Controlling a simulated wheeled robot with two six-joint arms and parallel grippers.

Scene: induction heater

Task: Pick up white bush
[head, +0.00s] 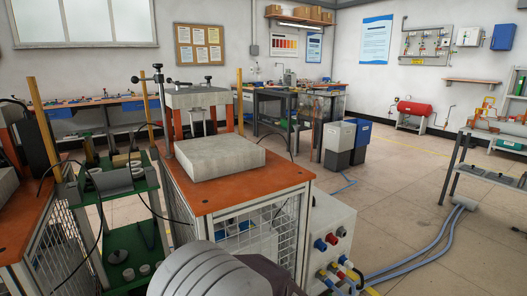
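Small white ring-shaped parts, which look like bushes, are on a green shelf cart (133,240) left of centre. On its lower shelf are two pale rings, one (128,274) on the left and one (145,268) on the right. A dark round part (118,257) lies behind them. On the cart's top, more small pale pieces (134,163) stand around a grey tray (118,182); they are too small to tell apart. I cannot tell which one is the white bush. No fingertips of my left or right gripper show.
An orange-topped bench (195,203) with a thick grey slab (212,156) stands right of the cart. Another orange bench (20,225) is at the left edge. A large ribbed grey shape covers the bottom centre. Blue hoses (425,262) cross the open floor at right.

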